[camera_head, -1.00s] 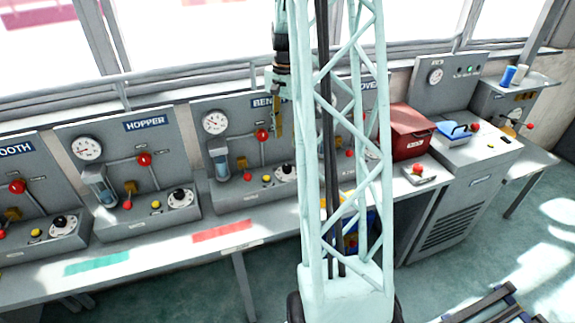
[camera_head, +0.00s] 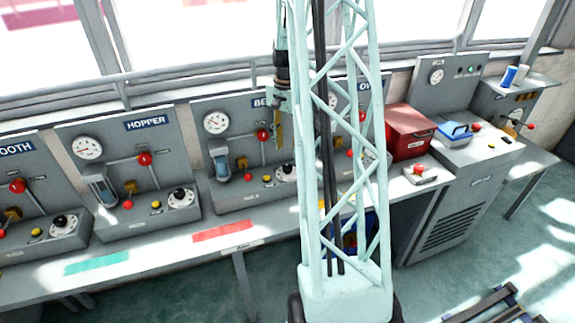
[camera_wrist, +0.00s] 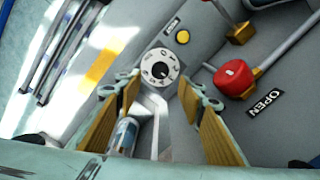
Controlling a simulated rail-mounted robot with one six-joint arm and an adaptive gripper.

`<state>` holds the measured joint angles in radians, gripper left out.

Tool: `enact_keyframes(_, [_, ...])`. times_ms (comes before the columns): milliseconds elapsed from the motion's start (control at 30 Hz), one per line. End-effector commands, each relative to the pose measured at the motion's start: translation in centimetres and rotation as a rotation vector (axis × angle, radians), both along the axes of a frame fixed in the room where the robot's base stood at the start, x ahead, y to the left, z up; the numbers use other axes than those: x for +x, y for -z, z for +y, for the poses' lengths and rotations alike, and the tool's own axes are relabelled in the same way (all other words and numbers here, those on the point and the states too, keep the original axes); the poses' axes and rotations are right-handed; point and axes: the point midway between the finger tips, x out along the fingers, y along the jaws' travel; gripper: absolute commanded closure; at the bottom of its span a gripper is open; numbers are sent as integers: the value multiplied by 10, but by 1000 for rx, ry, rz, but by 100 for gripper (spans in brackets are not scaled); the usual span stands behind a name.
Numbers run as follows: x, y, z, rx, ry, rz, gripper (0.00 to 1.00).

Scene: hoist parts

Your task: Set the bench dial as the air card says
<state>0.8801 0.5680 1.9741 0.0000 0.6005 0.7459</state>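My gripper (camera_head: 279,143) hangs fingers-down in front of the panel whose label starts "BE" (camera_head: 262,102); my lattice arm hides the rest of the label. In the wrist view my gripper (camera_wrist: 155,90) is open, its wood-coloured finger pads wide apart with nothing gripped. A white-faced dial with a black knob (camera_wrist: 161,68) shows beyond the fingertips, apart from them; I cannot read its setting. In the head view the BE panel's dial (camera_head: 286,173) sits at its lower right. I cannot make out an air card.
A yellow button (camera_wrist: 182,37), a red-knobbed lever (camera_wrist: 234,77) and an OPEN label (camera_wrist: 266,102) lie near the dial. A clear cylinder (camera_wrist: 123,136) shows between the fingers. The HOPPER panel (camera_head: 120,170) stands left; a red box (camera_head: 408,132) stands right.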

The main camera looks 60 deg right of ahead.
Motion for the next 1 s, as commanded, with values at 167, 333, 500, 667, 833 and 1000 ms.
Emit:
enact_keyframes(167, [0, 24, 0, 1, 0, 1, 64])
enact_keyframes(333, [0, 44, 0, 0, 0, 0, 64])
enact_keyframes(500, [0, 64, 0, 0, 0, 0, 64])
enact_keyframes(667, [0, 78, 0, 1, 0, 1, 64])
enact_keyframes(833, [0, 86, 0, -1, 0, -1, 64])
enact_keyframes(1000, [0, 89, 0, -1, 0, -1, 64])
